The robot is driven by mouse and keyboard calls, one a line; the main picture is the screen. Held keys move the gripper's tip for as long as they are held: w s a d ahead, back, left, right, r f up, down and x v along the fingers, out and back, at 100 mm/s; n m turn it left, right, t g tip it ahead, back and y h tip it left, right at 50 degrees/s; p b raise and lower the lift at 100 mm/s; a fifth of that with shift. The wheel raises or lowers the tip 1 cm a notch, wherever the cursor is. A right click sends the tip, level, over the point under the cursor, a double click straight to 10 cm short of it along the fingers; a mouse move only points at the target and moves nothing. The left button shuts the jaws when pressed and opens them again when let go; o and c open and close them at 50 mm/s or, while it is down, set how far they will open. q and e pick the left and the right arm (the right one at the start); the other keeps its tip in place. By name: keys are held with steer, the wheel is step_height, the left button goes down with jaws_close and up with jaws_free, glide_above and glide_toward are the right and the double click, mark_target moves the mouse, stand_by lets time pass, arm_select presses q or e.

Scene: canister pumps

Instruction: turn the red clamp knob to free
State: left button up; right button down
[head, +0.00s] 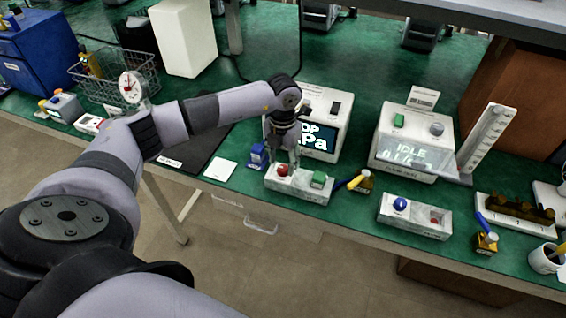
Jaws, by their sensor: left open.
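A red knob (283,170) stands on the left part of a low pale block (303,190) near the front of the green bench. A green button (319,180) is on the same block, to the right of the red knob. My left gripper (284,161) points down right over the red knob. Its fingers are open and their tips reach close to the knob; I cannot tell if they touch it. A second block (411,220) to the right carries a blue knob (400,204) and a smaller red part (436,216). My right gripper is not in view.
A pump unit with a lit display (318,139) stands close behind my left gripper. Another unit reads IDLE (408,152) to its right. A blue item (257,155) stands close on the left.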

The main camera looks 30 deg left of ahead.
mark_target(283, 170)
arm_select(q)
steer(key=shift+f, duration=1.3)
steer(key=shift+c, duration=0.3)
jaws_close()
